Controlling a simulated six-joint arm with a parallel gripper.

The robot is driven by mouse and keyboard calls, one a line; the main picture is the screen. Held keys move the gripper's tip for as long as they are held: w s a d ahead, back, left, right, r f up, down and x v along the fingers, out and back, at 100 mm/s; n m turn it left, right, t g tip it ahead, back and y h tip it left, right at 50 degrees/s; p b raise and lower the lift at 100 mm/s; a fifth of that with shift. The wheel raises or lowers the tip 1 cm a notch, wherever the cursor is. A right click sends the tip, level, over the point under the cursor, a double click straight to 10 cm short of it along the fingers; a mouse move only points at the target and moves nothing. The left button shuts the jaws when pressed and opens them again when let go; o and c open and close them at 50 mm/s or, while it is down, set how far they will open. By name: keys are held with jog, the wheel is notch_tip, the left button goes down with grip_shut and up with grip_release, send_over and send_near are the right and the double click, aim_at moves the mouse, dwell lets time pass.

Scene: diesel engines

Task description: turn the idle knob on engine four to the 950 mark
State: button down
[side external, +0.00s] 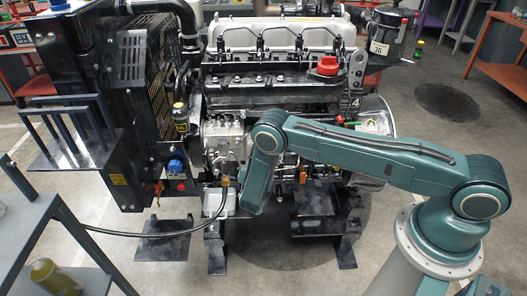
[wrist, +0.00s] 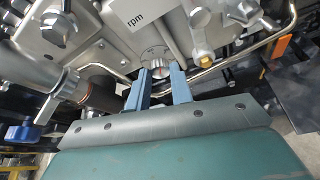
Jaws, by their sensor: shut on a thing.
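In the wrist view the idle knob (wrist: 157,62) is a small ribbed metal knob just below a white label reading rpm (wrist: 137,20). My gripper (wrist: 161,75) is shut on the knob, one blue finger on each side. The scale marks around the knob are too small to read, so its setting cannot be told. In the side external view my arm hides the knob and the fingers.
A black hose (side external: 150,233) runs from the engine to a grey stand (side external: 35,235). A red cap (side external: 327,66) sits on top.

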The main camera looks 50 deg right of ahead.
jog(key=m+t, duration=0.1)
jog(key=m, duration=0.1)
jog(key=m+t+y, duration=0.1)
jog(key=m, duration=0.1)
jog(key=shift+s+d+f, duration=0.15)
jog(key=shift+f, duration=0.05)
dwell(0.5)
jog(key=c, duration=1.2)
grip_release()
jog(key=shift+c, duration=0.2)
jog(key=shift+s+r, duration=0.1)
jog(key=v, duration=0.7)
jog(key=shift+s, duration=0.2)
